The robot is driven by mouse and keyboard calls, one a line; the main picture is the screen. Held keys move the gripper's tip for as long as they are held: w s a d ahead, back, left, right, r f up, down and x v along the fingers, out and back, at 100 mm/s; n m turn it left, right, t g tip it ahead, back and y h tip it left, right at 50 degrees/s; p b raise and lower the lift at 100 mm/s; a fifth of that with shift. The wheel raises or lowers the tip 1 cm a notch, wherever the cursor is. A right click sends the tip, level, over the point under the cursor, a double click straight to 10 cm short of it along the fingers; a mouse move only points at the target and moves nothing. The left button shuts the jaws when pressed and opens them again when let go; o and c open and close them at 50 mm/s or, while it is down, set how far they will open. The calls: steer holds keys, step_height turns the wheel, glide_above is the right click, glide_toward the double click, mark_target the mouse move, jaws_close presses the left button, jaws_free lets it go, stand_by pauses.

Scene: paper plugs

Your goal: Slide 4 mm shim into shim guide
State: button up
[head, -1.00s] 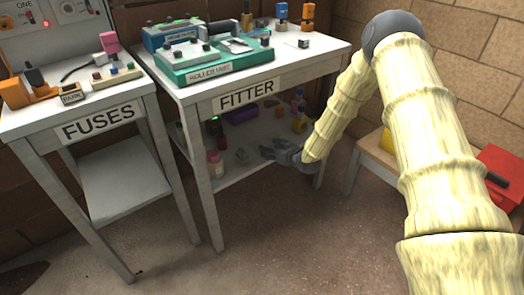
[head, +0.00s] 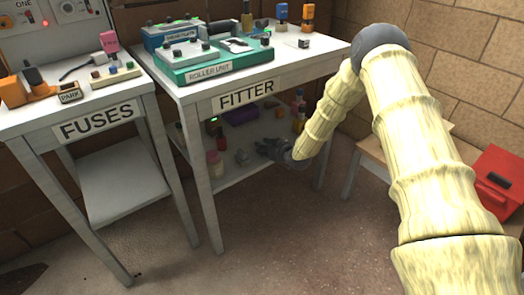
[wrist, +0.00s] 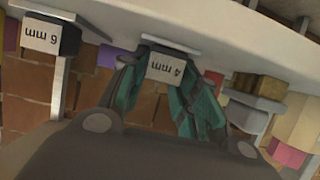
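In the wrist view, the 4 mm shim (wrist: 172,68) is a dark block with a white "4 mm" label, upside down in this view, and a pale plate at its edge. My gripper (wrist: 168,82) has its teal fingers spread on either side of the block. I cannot make out firm contact on both sides. In the head view my gripper (head: 270,148) is small and dark at the FITTER table's lower shelf, and the shim cannot be made out there. The teal ROLLER UNIT (head: 215,66) sits on the tabletop; I cannot identify the shim guide.
A 6 mm shim (wrist: 43,38) is to the left in the wrist view, with a brass-coloured block (wrist: 258,85) to the right. Bottles (head: 215,163) share the lower shelf. The FITTER table (head: 300,68) stands beside the FUSES table (head: 150,92). A red box (head: 497,180) is at right.

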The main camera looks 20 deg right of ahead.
steer(key=shift+c, duration=1.2)
